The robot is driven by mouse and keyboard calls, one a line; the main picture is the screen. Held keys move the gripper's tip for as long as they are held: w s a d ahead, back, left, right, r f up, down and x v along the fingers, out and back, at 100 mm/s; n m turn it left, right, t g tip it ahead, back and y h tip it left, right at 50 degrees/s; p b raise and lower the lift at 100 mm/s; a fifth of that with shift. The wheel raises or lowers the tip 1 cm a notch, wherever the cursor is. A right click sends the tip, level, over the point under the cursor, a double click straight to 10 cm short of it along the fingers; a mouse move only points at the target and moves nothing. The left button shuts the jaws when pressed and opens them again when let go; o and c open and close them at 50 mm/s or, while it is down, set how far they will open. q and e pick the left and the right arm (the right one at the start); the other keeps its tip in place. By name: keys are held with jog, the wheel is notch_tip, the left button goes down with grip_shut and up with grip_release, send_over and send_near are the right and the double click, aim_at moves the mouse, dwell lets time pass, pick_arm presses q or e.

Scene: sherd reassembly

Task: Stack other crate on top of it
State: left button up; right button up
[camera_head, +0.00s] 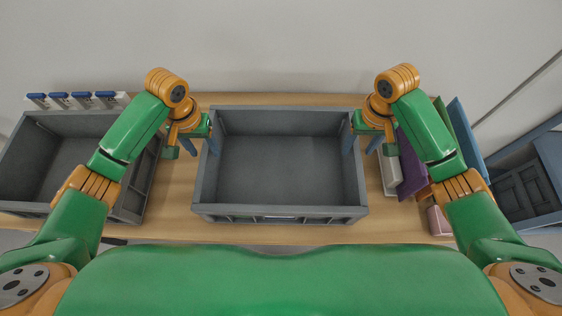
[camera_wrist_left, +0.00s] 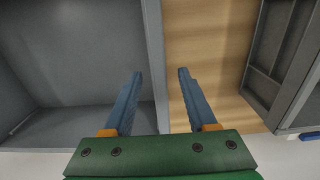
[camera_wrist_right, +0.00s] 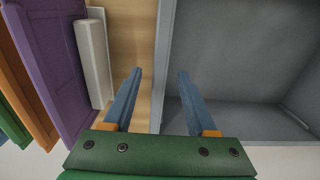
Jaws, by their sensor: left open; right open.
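An empty grey crate (camera_head: 280,211) stands upright in the middle of the table. A second grey crate (camera_head: 60,160), also empty, stands at the left side of the table; part of it shows in the left wrist view (camera_wrist_left: 262,60). My left gripper (camera_head: 200,146) is open at the middle crate's left wall, one finger over the inside and one outside. My right gripper (camera_head: 360,145) is open at its right wall, fingers likewise on either side. In both wrist views the wall (camera_wrist_left: 154,50) (camera_wrist_right: 165,60) runs between the fingers without being clamped.
Blue-topped items (camera_head: 72,100) stand in a row behind the left crate. Purple (camera_head: 412,170), green and blue panels and a whitish block (camera_head: 389,172) stand close right of the middle crate. A pink block (camera_head: 438,221) lies front right. Bare wooden table (camera_head: 174,190) shows between the crates.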

aim_at(211, 163)
pick_arm(q)
jog(key=shift+s+f, duration=0.15)
pick_arm(e)
jog(key=shift+s+d+f, duration=0.1)
jog(key=shift+s+f, duration=0.05)
jog(key=shift+f, duration=0.1)
pick_arm(q)
notch_tip(211, 163, down, 7)
jog(key=shift+f, duration=0.1)
pick_arm(e)
notch_tip(211, 163, down, 7)
pick_arm(q)
grip_shut()
pick_arm(e)
grip_shut()
dwell(1.1)
